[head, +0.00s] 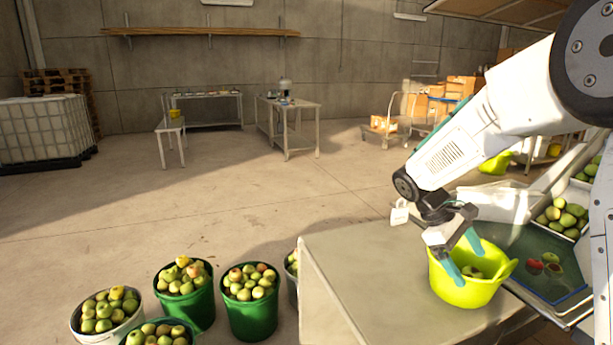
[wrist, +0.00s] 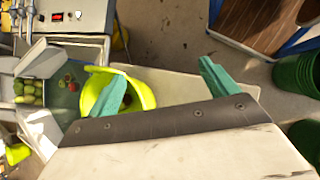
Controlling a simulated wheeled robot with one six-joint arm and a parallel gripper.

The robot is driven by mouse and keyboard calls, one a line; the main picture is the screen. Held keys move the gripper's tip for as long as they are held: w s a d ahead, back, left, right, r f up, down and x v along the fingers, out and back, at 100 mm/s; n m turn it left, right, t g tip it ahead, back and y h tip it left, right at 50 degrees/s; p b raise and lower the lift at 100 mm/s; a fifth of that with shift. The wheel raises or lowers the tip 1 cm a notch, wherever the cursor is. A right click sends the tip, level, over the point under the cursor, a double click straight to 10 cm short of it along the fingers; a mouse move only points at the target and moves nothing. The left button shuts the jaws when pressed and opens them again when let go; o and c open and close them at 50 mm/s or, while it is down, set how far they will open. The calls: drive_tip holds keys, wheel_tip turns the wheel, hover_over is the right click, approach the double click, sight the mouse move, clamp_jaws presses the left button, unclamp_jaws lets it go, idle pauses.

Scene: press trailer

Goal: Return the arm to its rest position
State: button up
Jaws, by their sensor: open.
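The tub stands on a pale worktop (head: 372,262) and holds a few apples. In the wrist view my gripper (wrist: 165,85) is open, with one finger in front of the tub (wrist: 146,95) and the other over the worktop's edge. My arm reaches down from the upper right. Whether a finger touches the tub I cannot tell.
A tray with apples (head: 562,216) and a dark sorting surface (head: 535,245) adjoin the tub on the right. Green buckets of apples (head: 250,312) stand on the floor left of the worktop. Tables (head: 290,125) and a trolley (head: 384,128) are far back. The middle floor is clear.

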drive_tip(key=s+a+r+m+t+y, duration=0.1)
drive_tip(key=s+a+r+m+y, duration=0.1)
drive_tip(key=s, duration=0.7)
drive_tip(key=s+a+r+m+t+y, duration=0.2)
drive_tip(key=s+a+r+m, duration=0.1)
drive_tip(key=s, duration=0.6)
drive_tip(key=s+a+r+m+t+y, duration=0.2)
drive_tip(key=s+r, duration=0.1)
drive_tip(key=s, duration=0.7)
drive_tip(key=shift+a+y, duration=0.3)
drive_tip(key=shift+a, duration=0.1)
